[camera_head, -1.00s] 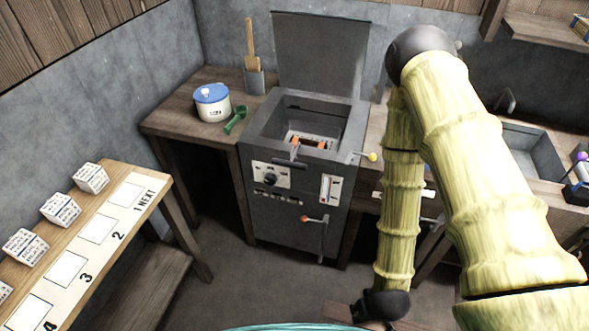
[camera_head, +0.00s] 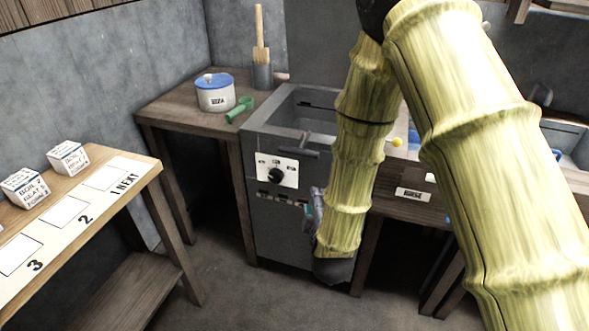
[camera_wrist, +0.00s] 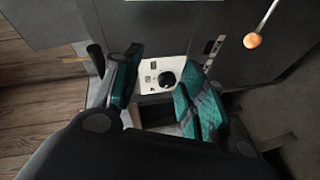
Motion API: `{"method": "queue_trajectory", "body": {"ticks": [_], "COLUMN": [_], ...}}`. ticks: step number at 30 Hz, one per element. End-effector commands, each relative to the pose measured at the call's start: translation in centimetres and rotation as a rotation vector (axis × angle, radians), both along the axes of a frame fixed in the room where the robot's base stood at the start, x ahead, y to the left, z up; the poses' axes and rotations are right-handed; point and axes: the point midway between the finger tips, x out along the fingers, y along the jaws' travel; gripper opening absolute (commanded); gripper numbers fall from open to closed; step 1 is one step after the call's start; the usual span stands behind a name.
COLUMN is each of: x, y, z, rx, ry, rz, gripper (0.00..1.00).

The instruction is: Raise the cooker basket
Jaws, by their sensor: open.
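The grey cooker (camera_head: 262,220) stands ahead with its top open. Its well (camera_head: 300,103) is partly hidden by my arm, and I cannot make out the basket inside. A dark bar handle (camera_head: 296,150) sticks out at the front rim, with a small orange part beside it. A yellow-knobbed lever (camera_head: 397,142) shows right of my arm. My gripper (camera_head: 313,212) is in front of the cooker's front face. In the wrist view my gripper (camera_wrist: 160,78) is open and empty, with the white dial panel (camera_wrist: 150,70) beyond its fingers. An orange-knobbed lever (camera_wrist: 252,40) lies to the right, outside them.
A wooden side table (camera_head: 180,105) holds a blue-lidded pot (camera_head: 215,97), a green tool (camera_head: 240,110) and a holder with a wooden utensil (camera_head: 261,75). A bench (camera_head: 120,195) with white blocks is at left. A labelled counter (camera_head: 405,208) and sink are at right. Floor before the cooker is clear.

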Motion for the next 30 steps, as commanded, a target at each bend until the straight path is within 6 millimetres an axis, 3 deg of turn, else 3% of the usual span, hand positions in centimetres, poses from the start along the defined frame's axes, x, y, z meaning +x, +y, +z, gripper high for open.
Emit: {"method": "queue_trajectory", "body": {"ticks": [1,4,12,20,30], "x": [0.7,1.8,2.6,3.5,8.4], "y": [0.9,2.4,5.0,5.5,5.8], "z": [-0.3,1.5,5.2,6.4,7.3], "rx": [-0.045,-0.142,-0.323,-0.361,-0.357], "ry": [-0.063,-0.179,-0.383,-0.423,-0.423], "rz": [0.013,0.024,0.014,0.005,0.005], "gripper": [0.42,0.42,0.42,0.42,0.42]}}
